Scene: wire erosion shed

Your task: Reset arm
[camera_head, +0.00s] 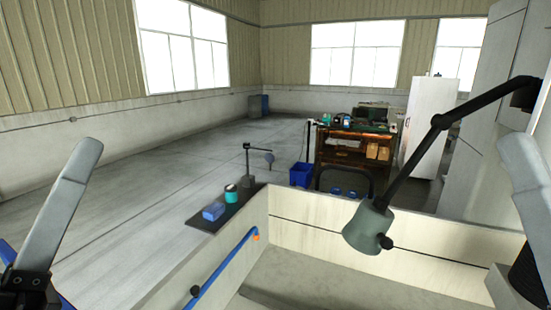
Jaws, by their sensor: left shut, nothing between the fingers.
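My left gripper (83,158) rises from the lower left corner as a grey finger shape on a dark mount. It is shut and empty, pointing up, and touches nothing visible. A similar grey shape of my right gripper (520,150) stands at the right edge, partly cut off by the frame. I cannot tell whether its fingers are open or shut. The task names no object.
A pale tank (325,235) with a blue pipe (222,268) lies ahead. A lamp (368,226) on a black arm hangs over it. A dark shelf (240,206) holds a blue block (213,211) and a teal tin (231,192). A workbench (345,150) stands behind. The left floor is clear.

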